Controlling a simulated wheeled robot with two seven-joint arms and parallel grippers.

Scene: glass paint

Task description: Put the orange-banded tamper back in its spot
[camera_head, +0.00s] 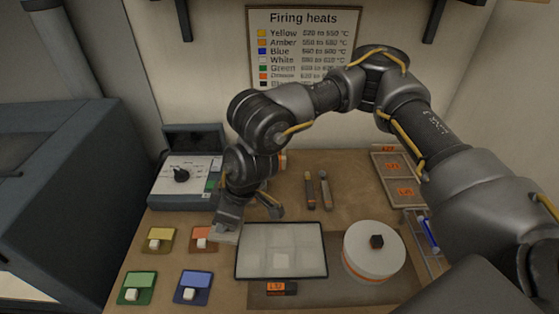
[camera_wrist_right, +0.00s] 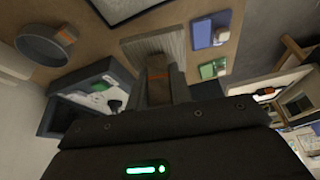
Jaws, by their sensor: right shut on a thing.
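The orange-banded tamper (camera_wrist_right: 158,66) is between the fingers of my right gripper (camera_wrist_right: 160,88) in the right wrist view. It has a brown handle with an orange band and a pale ribbed end that reaches past the fingertips. In the head view my right gripper (camera_head: 250,216) hangs over the bench at the left end of the tray, close to the orange mat; the arm hides much of this area. My left gripper is not in view. A round dark ring (camera_wrist_right: 27,48) with an orange tag lies on the bench in the wrist view; I cannot tell whether it is the tamper's spot.
A framed tray (camera_head: 307,270) lies mid-bench, beside a white round turntable (camera_head: 375,270) bearing a dark cube. Two slim tools (camera_head: 325,190) lie behind it. Colored mats with white knobs, including a blue one (camera_head: 204,280), are at left. A dial box (camera_head: 170,190) stands back left.

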